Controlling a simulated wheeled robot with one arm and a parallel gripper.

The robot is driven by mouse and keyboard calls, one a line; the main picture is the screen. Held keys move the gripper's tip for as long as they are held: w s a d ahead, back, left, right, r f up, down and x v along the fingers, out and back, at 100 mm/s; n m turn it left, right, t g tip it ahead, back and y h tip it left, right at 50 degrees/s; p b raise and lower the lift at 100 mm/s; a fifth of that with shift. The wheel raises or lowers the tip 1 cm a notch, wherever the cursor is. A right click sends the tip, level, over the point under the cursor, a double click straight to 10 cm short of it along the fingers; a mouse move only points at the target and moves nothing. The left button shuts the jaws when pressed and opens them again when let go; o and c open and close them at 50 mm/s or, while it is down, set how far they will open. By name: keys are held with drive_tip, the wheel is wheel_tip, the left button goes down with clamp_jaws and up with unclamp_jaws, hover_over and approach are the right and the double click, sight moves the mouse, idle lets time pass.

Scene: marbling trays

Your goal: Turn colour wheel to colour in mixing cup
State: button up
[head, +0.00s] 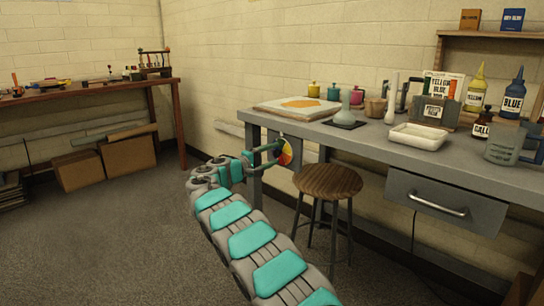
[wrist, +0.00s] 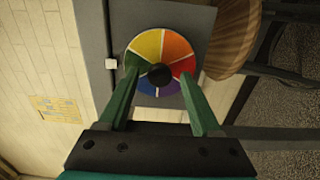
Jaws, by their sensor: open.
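The colour wheel (head: 286,152) is a disc with coloured wedges mounted at the grey bench's left end. In the wrist view the wheel (wrist: 160,47) shows yellow at upper left, orange at upper right, red at right, purple and blue below, green at left, and a black centre knob (wrist: 160,75). A small white block (wrist: 111,63) sits just left of it. My gripper (wrist: 160,78) is open, its green fingers on either side of the knob, apparently not touching it. It also shows in the head view (head: 272,155). I cannot tell which vessel is the mixing cup.
A round wooden stool (head: 328,181) stands close right of my gripper.

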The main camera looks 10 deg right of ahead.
drive_tip(key=v, duration=0.8)
drive_tip(key=shift+b, duration=0.45)
drive_tip(key=shift+d, duration=0.1)
